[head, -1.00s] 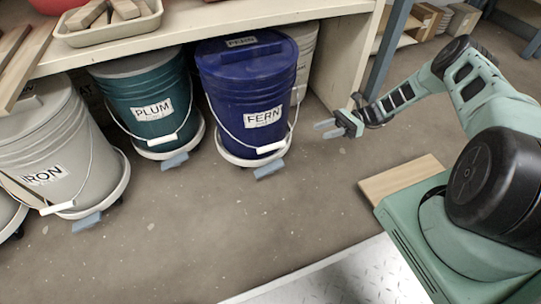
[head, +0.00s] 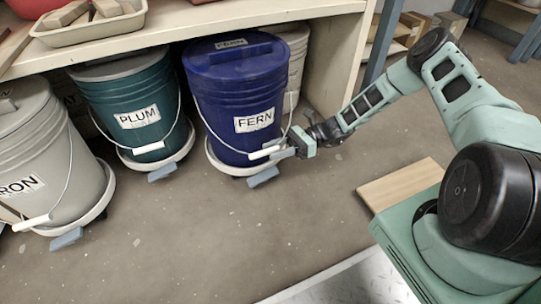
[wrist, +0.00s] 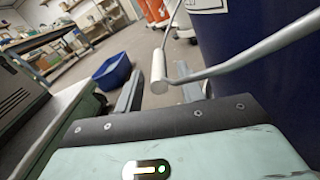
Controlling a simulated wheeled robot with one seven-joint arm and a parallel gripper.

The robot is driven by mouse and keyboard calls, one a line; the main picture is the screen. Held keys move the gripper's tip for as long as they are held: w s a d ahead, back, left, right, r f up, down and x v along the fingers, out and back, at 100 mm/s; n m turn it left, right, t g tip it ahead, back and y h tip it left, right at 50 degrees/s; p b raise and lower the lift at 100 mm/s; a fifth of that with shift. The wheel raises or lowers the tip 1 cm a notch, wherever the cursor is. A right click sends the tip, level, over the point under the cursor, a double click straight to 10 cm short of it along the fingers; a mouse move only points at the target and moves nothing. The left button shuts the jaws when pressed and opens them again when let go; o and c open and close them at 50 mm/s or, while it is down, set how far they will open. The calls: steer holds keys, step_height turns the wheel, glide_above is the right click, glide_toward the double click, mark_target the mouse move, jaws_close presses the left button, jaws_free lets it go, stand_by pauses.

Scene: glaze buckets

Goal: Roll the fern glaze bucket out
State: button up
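The fern glaze bucket (head: 238,95) is dark blue with a blue lid and a white FERN label. It stands upright on a round white wheeled dolly (head: 222,163) with a grey-blue tab (head: 263,177) at its front. Its wire bail hangs forward with a white grip (head: 264,153). My gripper (head: 290,148) is at the bucket's front right, by the end of that grip. In the wrist view my fingers (wrist: 158,92) are apart, and the white grip (wrist: 159,72) shows between them with gaps on both sides. The bucket wall (wrist: 250,75) fills the right of that view.
The teal plum bucket (head: 132,112) stands to the left, and the grey iron bucket (head: 45,150) farther left, both on dollies. A pale bucket (head: 293,45) is behind fern. The shelf (head: 215,18) overhangs them; its side panel (head: 340,65) is at right. The floor in front is clear.

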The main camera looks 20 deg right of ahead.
steer(key=shift+a, duration=0.85)
steer(key=shift+c, duration=0.3)
